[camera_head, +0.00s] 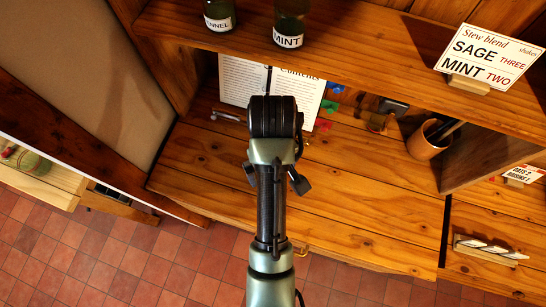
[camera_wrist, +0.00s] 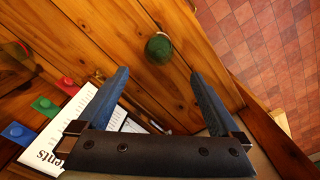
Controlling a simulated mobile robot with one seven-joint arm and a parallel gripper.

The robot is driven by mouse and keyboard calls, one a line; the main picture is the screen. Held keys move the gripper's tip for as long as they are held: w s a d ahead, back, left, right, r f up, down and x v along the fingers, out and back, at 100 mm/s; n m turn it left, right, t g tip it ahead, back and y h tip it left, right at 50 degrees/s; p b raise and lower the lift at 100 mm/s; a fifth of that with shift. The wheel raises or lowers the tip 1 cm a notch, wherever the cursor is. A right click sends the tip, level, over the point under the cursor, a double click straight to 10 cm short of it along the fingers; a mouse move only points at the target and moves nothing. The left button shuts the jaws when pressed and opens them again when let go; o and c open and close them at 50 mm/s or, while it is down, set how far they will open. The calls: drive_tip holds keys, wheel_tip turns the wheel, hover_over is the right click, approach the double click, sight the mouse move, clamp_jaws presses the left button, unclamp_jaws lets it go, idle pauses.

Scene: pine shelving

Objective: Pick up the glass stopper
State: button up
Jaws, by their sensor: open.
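A round green thing (camera_wrist: 158,47), which looks like the glass stopper, stands on the pine boards in the upper middle of the wrist view. My gripper (camera_wrist: 159,74) is open, its two dark fingers spread wide. The green thing shows beyond the fingertips, roughly centred between them, with nothing held. How far it lies below the fingers I cannot tell. In the head view my arm covers the middle of the shelf, and I cannot make out the stopper there.
An open book (camera_head: 240,82) and blue, green and red pieces (camera_head: 322,125) lie behind my arm. A terracotta cup (camera_head: 425,143) stands right, by the divider. Labelled bottles (camera_head: 289,25) and a recipe sign (camera_head: 487,55) stand on the upper shelf. Bare boards (camera_head: 375,215) lie front right.

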wheel_tip(320, 180, down, 5)
drive_tip(key=shift+f, duration=0.1)
drive_tip(key=shift+f+p, duration=0.45)
drive_tip(key=shift+w+f+p, duration=0.1)
drive_tip(key=shift+f+p, duration=0.45)
drive_tip(key=shift+f, duration=1.65)
drive_tip(key=c, duration=1.2)
wheel_tip(320, 180, up, 15)
drive_tip(key=p, duration=0.4)
drive_tip(key=shift+c, duration=0.2)
